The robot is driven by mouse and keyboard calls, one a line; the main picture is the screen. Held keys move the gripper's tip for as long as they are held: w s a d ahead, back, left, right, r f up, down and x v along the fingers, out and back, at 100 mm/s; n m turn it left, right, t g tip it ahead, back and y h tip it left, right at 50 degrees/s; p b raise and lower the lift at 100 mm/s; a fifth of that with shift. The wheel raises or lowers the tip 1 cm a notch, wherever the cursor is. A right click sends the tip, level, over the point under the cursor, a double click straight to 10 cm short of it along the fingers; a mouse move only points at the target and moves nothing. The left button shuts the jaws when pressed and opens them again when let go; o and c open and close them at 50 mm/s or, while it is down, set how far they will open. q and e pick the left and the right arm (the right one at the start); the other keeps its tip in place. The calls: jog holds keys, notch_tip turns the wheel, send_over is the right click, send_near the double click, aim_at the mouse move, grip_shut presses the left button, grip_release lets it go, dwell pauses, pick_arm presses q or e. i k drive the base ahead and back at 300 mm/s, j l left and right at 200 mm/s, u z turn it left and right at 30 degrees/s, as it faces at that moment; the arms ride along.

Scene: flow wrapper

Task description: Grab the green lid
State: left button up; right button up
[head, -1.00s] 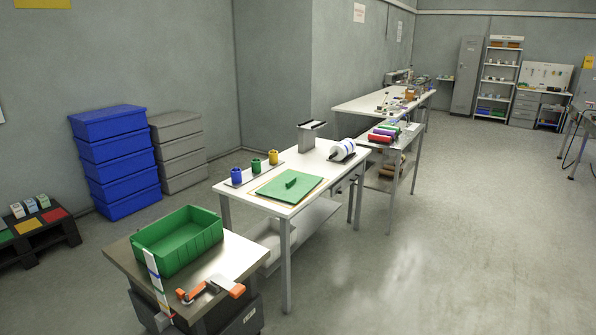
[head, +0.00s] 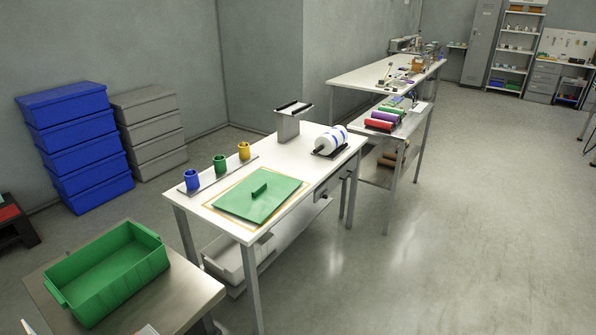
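The green lid (head: 258,199) is a flat green panel with a raised bar handle on top. It lies flat inside a yellow-brown outline on the white table (head: 311,149) in the middle of the head view. A green open bin (head: 107,276) stands on a separate low bench at the lower left, apart from the lid. It looks empty. Neither of my grippers is in view.
Blue, green and yellow cups (head: 220,164) stand in a row on a strip behind the lid. A metal holder (head: 289,124) and a white-blue roll (head: 331,139) are farther back. Blue crates (head: 77,146) are stacked at left. The floor at right (head: 430,250) is clear.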

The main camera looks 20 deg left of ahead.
aim_at(255, 199)
jog(key=i+u, duration=0.1)
jog(key=i, duration=0.5)
jog(key=i+l+u, duration=0.1)
jog(key=i, duration=0.45)
jog(key=i+l, duration=0.15)
jog(key=i, duration=0.45)
jog(key=u, duration=0.05)
